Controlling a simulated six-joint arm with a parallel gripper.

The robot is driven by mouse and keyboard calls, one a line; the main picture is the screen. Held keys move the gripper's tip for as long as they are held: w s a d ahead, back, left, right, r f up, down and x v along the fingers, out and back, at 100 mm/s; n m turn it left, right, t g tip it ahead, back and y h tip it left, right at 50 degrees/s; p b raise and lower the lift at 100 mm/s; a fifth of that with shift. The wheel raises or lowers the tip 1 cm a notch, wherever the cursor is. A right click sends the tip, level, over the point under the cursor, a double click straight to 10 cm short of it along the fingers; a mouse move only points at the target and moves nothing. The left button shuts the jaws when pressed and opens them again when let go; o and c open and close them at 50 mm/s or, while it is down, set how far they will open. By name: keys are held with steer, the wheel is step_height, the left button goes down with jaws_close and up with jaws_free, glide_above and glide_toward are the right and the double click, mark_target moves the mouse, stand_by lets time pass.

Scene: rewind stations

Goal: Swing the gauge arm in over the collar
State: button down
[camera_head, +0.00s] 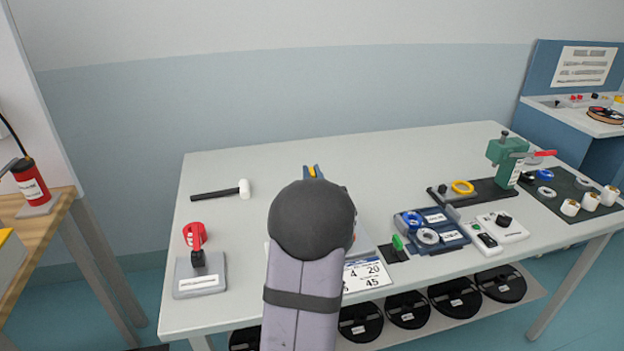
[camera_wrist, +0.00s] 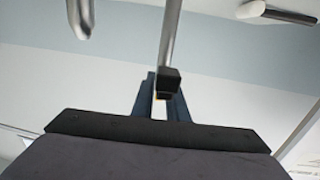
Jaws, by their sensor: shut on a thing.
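My gripper (camera_head: 312,172) is over the middle of the bench, its two blue fingers pointing away from the camera. In the wrist view my gripper (camera_wrist: 159,95) is shut on the end of what looks like the gauge arm (camera_wrist: 171,35), a thin silver rod with a black block at its end. A small yellow piece shows between the fingers.
A black-handled mallet (camera_head: 222,190) lies at the back left; a red-handled fixture (camera_head: 199,275) stands in front. To the right are a blue tray (camera_head: 458,238), a white switch box (camera_head: 497,232) and a green press (camera_head: 505,160). The back middle of the bench (camera_head: 385,160) is clear.

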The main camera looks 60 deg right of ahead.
steer(key=n+t+y+p, duration=0.1)
steer(key=n+t+y, duration=0.2)
steer(key=shift+s+d+r, duration=0.1)
steer(key=shift+d, duration=0.05)
steer(key=n+t+y+p, duration=0.2)
steer(key=y, duration=0.2)
steer(key=shift+n, duration=0.3)
steer(key=n+t+y+p, duration=0.1)
steer(key=n+y, duration=0.2)
steer(key=y, duration=0.1)
steer(key=shift+n+t+y, duration=0.3)
steer(key=shift+n+y, duration=1)
steer(key=shift+y, duration=1)
steer(key=shift+n+y, duration=0.3)
steer(key=shift+y, duration=0.2)
steer(key=c, duration=1.9)
jaws_free()
steer(key=shift+a, duration=0.2)
steer(key=shift+o, duration=0.2)
